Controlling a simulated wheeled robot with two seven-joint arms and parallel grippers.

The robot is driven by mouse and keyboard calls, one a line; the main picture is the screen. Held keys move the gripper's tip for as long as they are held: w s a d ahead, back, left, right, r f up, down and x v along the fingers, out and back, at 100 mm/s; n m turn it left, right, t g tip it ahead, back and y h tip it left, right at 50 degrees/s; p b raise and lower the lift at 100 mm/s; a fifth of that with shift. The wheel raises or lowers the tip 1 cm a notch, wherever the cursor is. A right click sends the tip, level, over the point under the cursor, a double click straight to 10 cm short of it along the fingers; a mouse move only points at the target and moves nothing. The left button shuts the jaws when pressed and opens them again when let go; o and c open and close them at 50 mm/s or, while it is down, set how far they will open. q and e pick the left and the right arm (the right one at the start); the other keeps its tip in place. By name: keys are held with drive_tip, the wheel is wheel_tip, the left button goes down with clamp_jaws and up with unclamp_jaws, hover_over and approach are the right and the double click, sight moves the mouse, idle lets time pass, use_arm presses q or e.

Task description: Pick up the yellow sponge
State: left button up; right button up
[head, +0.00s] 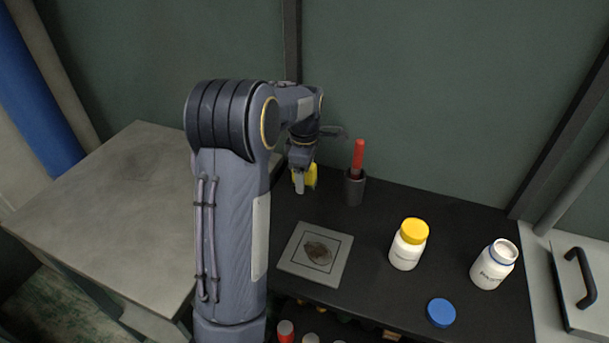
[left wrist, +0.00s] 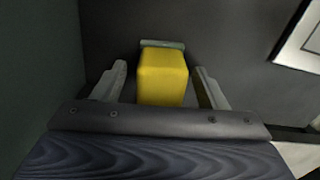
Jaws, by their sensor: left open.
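The yellow sponge (left wrist: 162,77) is a yellow block between the two spread fingers of my left gripper (left wrist: 160,82) in the left wrist view. A gap shows on each side of it, so the fingers do not appear to touch it. In the head view the sponge (head: 311,176) stands on the black table at its back left, partly hidden behind my left gripper (head: 299,181). My left gripper is open and points down at the sponge. My right gripper is not in view.
A dark cup with a red-handled tool (head: 357,165) stands right of the sponge. A square plate with a brown stain (head: 299,263) lies in front. A yellow-capped bottle (head: 406,253), an open white bottle (head: 491,268) and a blue lid (head: 441,312) are further right. A wall rises behind.

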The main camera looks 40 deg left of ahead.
use_arm(q)
drive_tip(key=c, duration=1.1)
drive_tip(key=shift+r, duration=0.1)
drive_tip(key=shift+r, duration=0.5)
wheel_tip(320, 180, up, 3)
drive_tip(key=shift+s+d+f+p, duration=0.1)
drive_tip(key=shift+d+f+p, duration=0.05)
drive_tip(key=shift+p, duration=0.2)
drive_tip(key=s+d+r, duration=0.2)
drive_tip(key=s+r, duration=0.1)
drive_tip(key=s+d+r, duration=0.3)
drive_tip(key=s, duration=0.1)
drive_tip(key=s+d+r+p, duration=0.1)
drive_tip(key=s+d+r, duration=0.2)
drive_tip(key=s, duration=0.1)
drive_tip(key=shift+d+r, duration=0.1)
drive_tip(key=shift+d, duration=0.1)
